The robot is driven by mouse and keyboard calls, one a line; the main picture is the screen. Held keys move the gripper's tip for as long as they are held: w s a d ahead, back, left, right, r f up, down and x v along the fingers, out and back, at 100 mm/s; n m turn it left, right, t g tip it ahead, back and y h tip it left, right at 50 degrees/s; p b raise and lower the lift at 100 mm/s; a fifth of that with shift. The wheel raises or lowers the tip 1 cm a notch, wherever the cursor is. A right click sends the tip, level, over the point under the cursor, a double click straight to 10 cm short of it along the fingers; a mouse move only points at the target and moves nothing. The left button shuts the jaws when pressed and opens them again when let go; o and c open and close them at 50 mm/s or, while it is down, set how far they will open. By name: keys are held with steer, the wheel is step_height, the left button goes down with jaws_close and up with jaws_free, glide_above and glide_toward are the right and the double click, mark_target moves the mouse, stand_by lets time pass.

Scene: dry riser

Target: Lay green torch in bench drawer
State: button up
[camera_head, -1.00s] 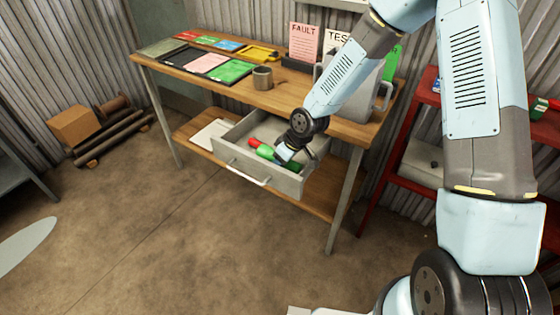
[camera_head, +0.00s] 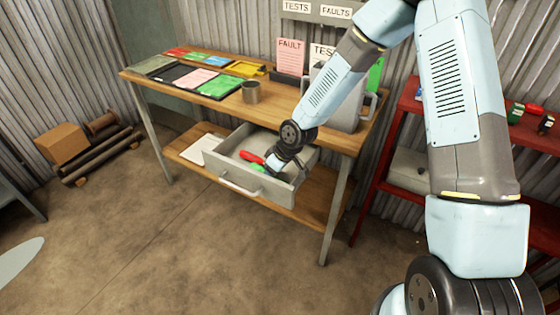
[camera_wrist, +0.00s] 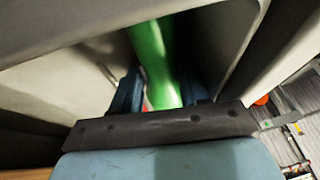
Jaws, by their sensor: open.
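The bench drawer (camera_head: 240,181) is pulled out below the bench top. A green torch (camera_head: 259,168) lies in it, mostly hidden behind my gripper (camera_head: 273,164) in the head view. In the wrist view the green torch (camera_wrist: 152,55) runs between the two dark fingers of my gripper (camera_wrist: 162,92). The fingers are open, one on each side of it; I cannot tell whether they touch it. A red object (camera_head: 250,156) lies beside the torch in the drawer, and a sliver of red shows between the fingers.
A red shelf (camera_head: 400,160) stands to the right. The drawer walls are close around my gripper. The floor in front is clear.

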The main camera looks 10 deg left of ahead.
steer(key=shift+s+d+f, duration=0.25)
steer(key=shift+d+f, duration=0.15)
steer(key=shift+d, duration=0.2)
steer(key=a+v, duration=0.1)
steer(key=v, duration=1.3)
steer(key=shift+w+r, duration=0.2)
steer(key=shift+a, duration=0.1)
steer(key=s+d+r+m+t+h, duration=0.1)
steer(key=d+r+m+t+h, duration=0.15)
steer(key=d+r, duration=0.55)
steer(key=s+d+r+m+t+h, duration=0.1)
steer(key=d+r+m+h, duration=0.3)
steer(key=d, duration=0.6)
steer(key=s+d+r+m+t+y, duration=0.1)
steer(key=s+d+r+m, duration=0.5)
steer(key=s+d+r, duration=0.6)
steer(key=s+r, duration=0.3)
steer(key=shift+s+r+m+t, duration=0.15)
steer(key=shift+s+m+t, duration=0.05)
steer(key=shift+m+t, duration=0.15)
